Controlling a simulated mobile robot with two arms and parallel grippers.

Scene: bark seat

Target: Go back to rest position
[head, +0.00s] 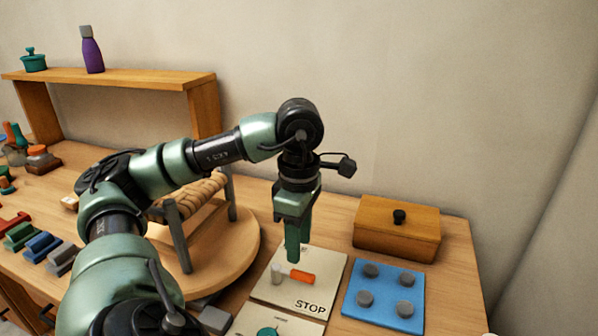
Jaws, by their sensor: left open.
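My left gripper (293,250) points straight down at the end of my left arm, which reaches in from the lower left. Its fingertips are just above or beside a pale panel marked STOP (329,284). The gripper is open, and no object shows in it. An orange and grey switch (301,277) sits on the panel close to the fingertips. I cannot tell whether they touch. My right gripper is not in view.
A small seat with a woven top (200,190) stands on a round wooden board (240,249), partly behind my arm. A blue pad with grey knobs (384,296) and a lidded wooden box (397,228) are to the right. A wooden shelf (130,78) stands at the back left.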

